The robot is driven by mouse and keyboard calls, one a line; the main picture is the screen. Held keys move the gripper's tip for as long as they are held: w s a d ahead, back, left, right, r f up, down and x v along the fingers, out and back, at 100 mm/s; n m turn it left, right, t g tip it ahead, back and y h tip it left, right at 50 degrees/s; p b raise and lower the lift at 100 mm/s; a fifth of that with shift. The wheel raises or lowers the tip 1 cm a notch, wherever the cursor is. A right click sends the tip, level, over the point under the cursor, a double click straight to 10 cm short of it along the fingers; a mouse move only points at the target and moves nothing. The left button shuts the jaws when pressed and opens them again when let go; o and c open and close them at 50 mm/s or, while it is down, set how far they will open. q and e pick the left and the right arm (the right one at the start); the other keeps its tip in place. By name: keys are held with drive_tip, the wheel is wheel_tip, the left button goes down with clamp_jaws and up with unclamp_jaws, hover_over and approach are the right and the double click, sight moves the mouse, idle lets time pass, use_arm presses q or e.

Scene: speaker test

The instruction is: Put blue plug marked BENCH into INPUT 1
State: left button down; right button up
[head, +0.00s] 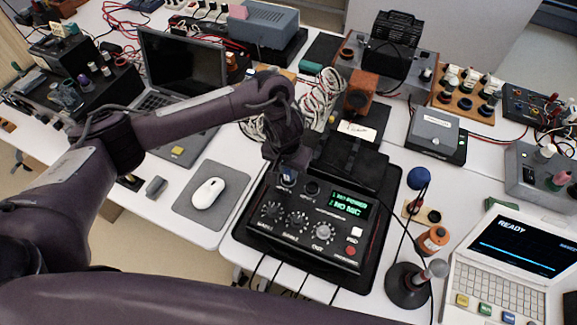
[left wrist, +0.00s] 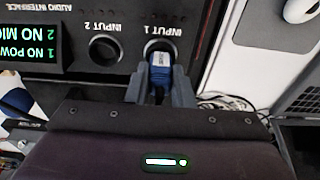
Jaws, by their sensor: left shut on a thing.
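The blue plug (left wrist: 160,72) is between the two fingers of my left gripper (left wrist: 160,88) in the left wrist view, with a small pale label on it. Its front end is at the round INPUT 1 socket (left wrist: 161,46) and overlaps its lower part; I cannot tell how deep it sits. The audio interface (head: 311,222) is a black box with knobs and a green display in the head view. There my left gripper (head: 288,168) reaches down to its top left, hiding most of the plug. INPUT 2 (left wrist: 104,50) is empty. My right gripper is not in view.
A white mouse (head: 208,193) on a grey pad lies left of the interface. A microphone on a stand (head: 408,285) and a white laptop (head: 508,262) are to the right. An open dark laptop (head: 183,62) and cables (head: 322,100) lie behind.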

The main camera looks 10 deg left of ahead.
sight(287, 170)
use_arm(q)
drive_tip(key=c, duration=1.2)
unclamp_jaws()
drive_tip(key=r+p, duration=0.1)
drive_tip(key=r, duration=0.1)
drive_tip(key=r+p, duration=0.1)
drive_tip(key=r, duration=0.2)
drive_tip(key=s+r+p, duration=0.1)
drive_tip(key=r, duration=0.1)
drive_tip(key=shift+a+r, duration=0.1)
drive_tip(key=shift+r, duration=0.3)
